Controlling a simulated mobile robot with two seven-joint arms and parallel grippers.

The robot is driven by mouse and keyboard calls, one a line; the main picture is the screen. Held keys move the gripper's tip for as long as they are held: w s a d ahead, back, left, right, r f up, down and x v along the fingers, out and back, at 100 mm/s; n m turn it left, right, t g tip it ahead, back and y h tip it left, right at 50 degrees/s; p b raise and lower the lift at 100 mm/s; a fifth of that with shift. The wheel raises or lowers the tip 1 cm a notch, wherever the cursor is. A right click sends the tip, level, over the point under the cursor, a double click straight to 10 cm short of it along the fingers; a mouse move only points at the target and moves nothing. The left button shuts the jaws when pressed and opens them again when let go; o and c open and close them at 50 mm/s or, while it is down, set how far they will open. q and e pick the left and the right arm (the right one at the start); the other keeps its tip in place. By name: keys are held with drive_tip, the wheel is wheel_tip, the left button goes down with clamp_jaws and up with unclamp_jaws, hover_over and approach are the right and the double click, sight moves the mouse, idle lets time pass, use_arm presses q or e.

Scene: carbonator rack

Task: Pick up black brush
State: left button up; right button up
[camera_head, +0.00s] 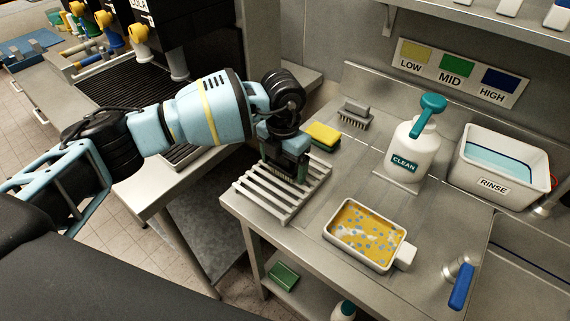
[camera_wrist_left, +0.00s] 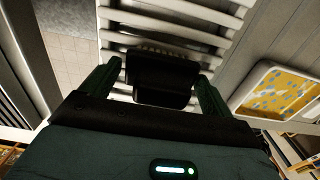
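The black brush (camera_wrist_left: 160,75) lies on the white slatted rack (camera_wrist_left: 128,19), with its pale bristles just showing beyond its far edge in the left wrist view. My left gripper (camera_wrist_left: 160,76) is over it, one green finger on each side. Narrow gaps show between the fingers and the brush, so the gripper looks open around it. In the head view my left gripper (camera_head: 285,155) points down at the rack (camera_head: 262,192) and hides most of the brush. My right gripper is out of view.
A yellow sponge (camera_head: 323,136) and a grey brush (camera_head: 355,112) lie behind the rack. A white CLEAN pump bottle (camera_head: 405,155), a RINSE tub (camera_head: 505,160) and a tray of yellow liquid (camera_head: 366,232) stand to the right. The steel counter between them is clear.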

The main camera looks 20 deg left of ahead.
use_arm(q)
drive_tip(key=c, duration=0.8)
drive_tip(key=shift+r, duration=0.1)
drive_tip(key=shift+r, duration=0.5)
wheel_tip(320, 180, up, 2)
drive_tip(key=shift+r, duration=0.1)
drive_tip(key=s+d, duration=0.3)
drive_tip(key=s, duration=0.4)
drive_tip(key=s+d+r, duration=0.1)
drive_tip(key=s+d, duration=0.2)
drive_tip(key=s, duration=0.4)
drive_tip(key=shift+s+d+r, duration=0.3)
